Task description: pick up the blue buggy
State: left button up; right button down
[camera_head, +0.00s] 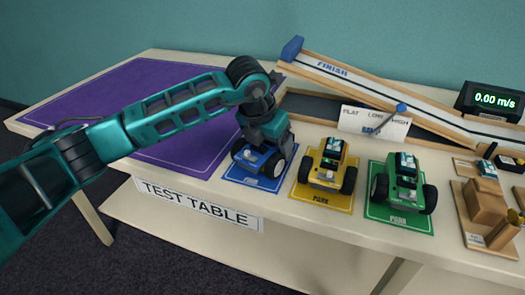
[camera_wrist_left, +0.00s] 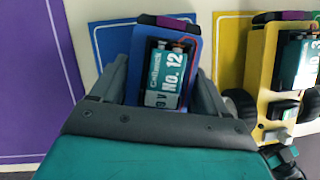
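The blue buggy (camera_head: 270,165) stands on its blue parking mat (camera_head: 234,175) at the front of the table, partly hidden by my left gripper. My left gripper (camera_head: 262,142) is directly above it, pointing down. In the left wrist view the buggy's blue body with a "No. 12" battery (camera_wrist_left: 168,75) lies between the two fingers (camera_wrist_left: 164,75), one along each side. The fingers look very close to its sides, but I cannot tell whether they press on it. My right gripper is not in view.
A yellow buggy (camera_head: 327,170) and a green buggy (camera_head: 402,186) stand to the right on their own mats. Behind them are a ramp (camera_head: 365,82) and a white card (camera_head: 372,122). A bare purple mat (camera_head: 150,85) covers the left of the table.

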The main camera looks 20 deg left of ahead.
pick_arm(q)
jog(key=c, duration=0.5)
jog(key=shift+o, duration=0.2)
jog(key=shift+r, duration=0.1)
